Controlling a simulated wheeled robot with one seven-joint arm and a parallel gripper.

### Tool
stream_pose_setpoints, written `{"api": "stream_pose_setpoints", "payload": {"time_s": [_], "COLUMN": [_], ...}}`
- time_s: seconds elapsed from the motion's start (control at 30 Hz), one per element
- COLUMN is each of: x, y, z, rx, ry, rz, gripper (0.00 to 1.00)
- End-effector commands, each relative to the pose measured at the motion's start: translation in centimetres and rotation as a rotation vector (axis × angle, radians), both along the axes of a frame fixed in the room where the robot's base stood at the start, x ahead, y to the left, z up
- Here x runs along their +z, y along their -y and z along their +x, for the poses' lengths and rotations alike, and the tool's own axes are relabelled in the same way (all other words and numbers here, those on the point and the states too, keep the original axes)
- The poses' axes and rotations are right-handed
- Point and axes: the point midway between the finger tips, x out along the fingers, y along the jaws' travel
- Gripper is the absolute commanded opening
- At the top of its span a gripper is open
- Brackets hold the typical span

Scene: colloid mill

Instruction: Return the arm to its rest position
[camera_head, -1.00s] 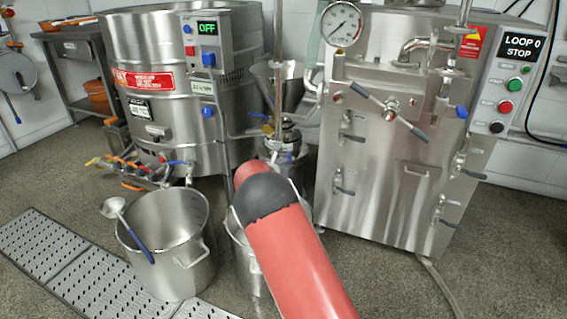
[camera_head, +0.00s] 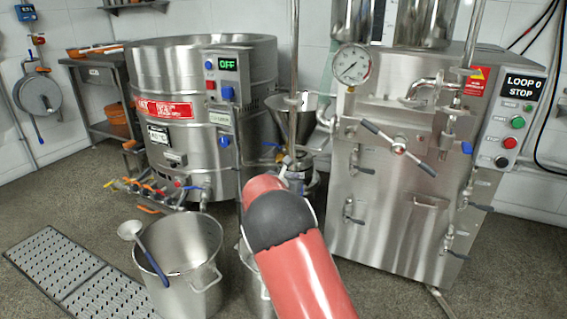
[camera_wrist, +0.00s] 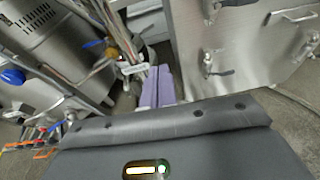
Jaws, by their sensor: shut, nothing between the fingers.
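My gripper (camera_wrist: 157,87) shows in the wrist view as two purple fingers pressed together, with nothing between them. It points toward the gap between the steel vat and the steel cabinet. In the head view my red arm with its black joint rises in the lower middle, and the gripper is hidden behind it.
A steel vat (camera_head: 258,165) with an OFF display stands at left, and a steel cabinet (camera_head: 400,225) reading LOOP 0 STOP at right. A pot (camera_head: 180,262) with a ladle (camera_head: 150,250) stands in front, beside a floor grate (camera_head: 75,275). A second pot (camera_head: 250,268) is partly behind my arm.

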Motion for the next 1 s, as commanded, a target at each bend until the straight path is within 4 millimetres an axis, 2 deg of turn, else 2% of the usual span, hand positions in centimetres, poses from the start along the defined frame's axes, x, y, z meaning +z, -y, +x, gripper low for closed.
{"api": "stream_pose_setpoints", "payload": {"time_s": [0.07,0.17,0.3,0.37,0.5,0.63,0.73,0.9,1.0], "x": [1.7,4.3,7.4,8.3,10.0,10.8,11.0,10.4,9.7], "y": [1.9,5.0,9.2,10.5,12.2,12.4,11.8,9.6,8.0], "z": [-1.3,-4.4,-10.9,-13.9,-21.3,-28.2,-33.5,-42.0,-46.1], "rx": [-0.064,-0.197,-0.427,-0.525,-0.746,-0.944,-1.094,-1.342,-1.475], "ry": [0.029,0.085,0.182,0.222,0.312,0.389,0.441,0.514,0.543], "rz": [0.085,0.274,0.598,0.731,1.029,1.288,1.475,1.766,1.906], "gripper": [0.0,0.0,0.0,0.0,0.0,0.0,0.0,0.0,0.0]}}
